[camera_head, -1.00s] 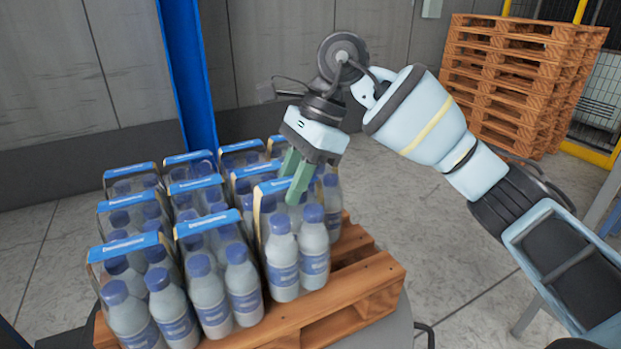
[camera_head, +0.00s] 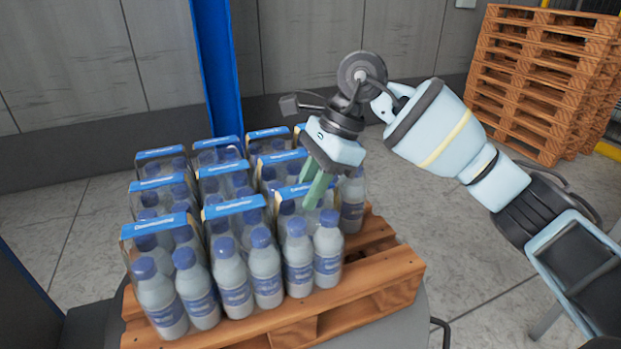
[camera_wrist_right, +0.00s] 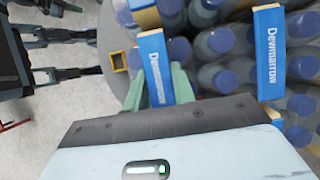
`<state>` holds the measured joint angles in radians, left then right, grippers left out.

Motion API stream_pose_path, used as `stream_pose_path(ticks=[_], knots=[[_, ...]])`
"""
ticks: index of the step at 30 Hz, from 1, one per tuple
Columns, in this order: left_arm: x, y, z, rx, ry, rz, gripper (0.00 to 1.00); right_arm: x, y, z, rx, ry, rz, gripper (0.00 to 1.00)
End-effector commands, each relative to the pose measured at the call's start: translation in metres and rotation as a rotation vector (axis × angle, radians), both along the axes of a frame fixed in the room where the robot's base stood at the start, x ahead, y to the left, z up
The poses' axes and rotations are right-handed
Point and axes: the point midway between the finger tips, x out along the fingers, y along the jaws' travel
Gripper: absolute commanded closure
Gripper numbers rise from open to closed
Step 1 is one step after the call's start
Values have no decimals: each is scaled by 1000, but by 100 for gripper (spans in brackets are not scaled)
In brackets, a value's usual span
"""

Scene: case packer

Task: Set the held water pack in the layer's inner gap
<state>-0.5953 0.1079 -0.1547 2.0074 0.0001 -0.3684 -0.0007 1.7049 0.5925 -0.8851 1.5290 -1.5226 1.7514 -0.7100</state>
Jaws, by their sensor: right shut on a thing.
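The held water pack (camera_head: 299,262), clear bottles with blue caps and a blue top strip, is at the front right of the layer. My right gripper (camera_head: 315,188) has its green fingers shut on the pack's top; the wrist view shows them at the blue strip (camera_wrist_right: 155,68). The pack stands upright, close beside the front middle pack (camera_head: 236,285). Whether its base touches the pallet (camera_head: 375,287) cannot be told. Another pack (camera_head: 352,205) is behind it, partly hidden by the gripper.
Several similar packs fill the layer to the left and behind, including the front left pack (camera_head: 175,295). Bare pallet boards show at the right and front. A blue post (camera_head: 217,65) stands behind the layer. Stacked empty pallets (camera_head: 540,80) stand at the back right.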

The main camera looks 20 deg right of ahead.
Motion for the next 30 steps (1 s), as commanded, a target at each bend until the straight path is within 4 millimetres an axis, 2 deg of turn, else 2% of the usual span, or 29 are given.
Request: stream_pose_path(ticks=[8,9,14,23,26,30], knots=[[-1,0,-1,0,1,0,100,0,0,1,4,-5,0,100],[-1,0,-1,0,1,0,100,0,0,-2,-1,0,0,72],[0,0,-1,0,1,0,100,0,0,-2,-1,0,0,53],[0,0,0,0,0,0,100,0,0,0,0,0,0,53],[0,0,-1,0,0,0,100,1,-3,6,0,-1,-2,53],[-1,0,-1,0,2,0,100,1,-12,25,0,-2,-3,53]])
